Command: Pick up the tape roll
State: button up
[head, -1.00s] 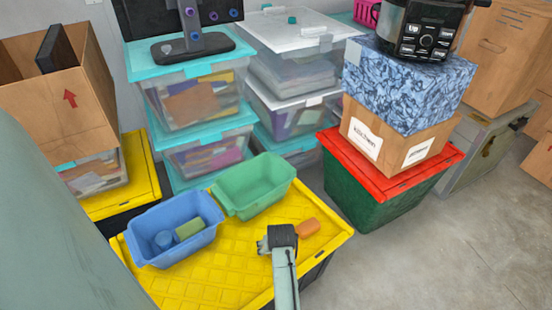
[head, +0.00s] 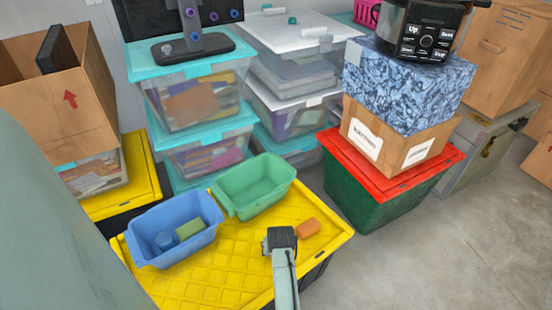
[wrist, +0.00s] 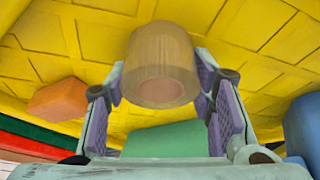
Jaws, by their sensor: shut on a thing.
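The tape roll (wrist: 160,62), tan and cylindrical with a pinkish-brown core end, sits between the purple-padded fingers of my gripper (wrist: 160,80) in the wrist view. My gripper is shut on it. In the head view my gripper (head: 266,243) is low over the yellow lid (head: 215,270), in front of the green bin. The tape roll cannot be made out there. Whether it touches the lid is unclear.
A blue bin (head: 150,220) holding a blue item and a green block stands left of a green bin (head: 250,200). An orange block (head: 307,227) lies right of my gripper. A red-lidded tote (head: 385,205) stands to the right. The lid's front is clear.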

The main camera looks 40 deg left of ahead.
jog(key=c, duration=0.4)
jog(key=shift+r, duration=0.15)
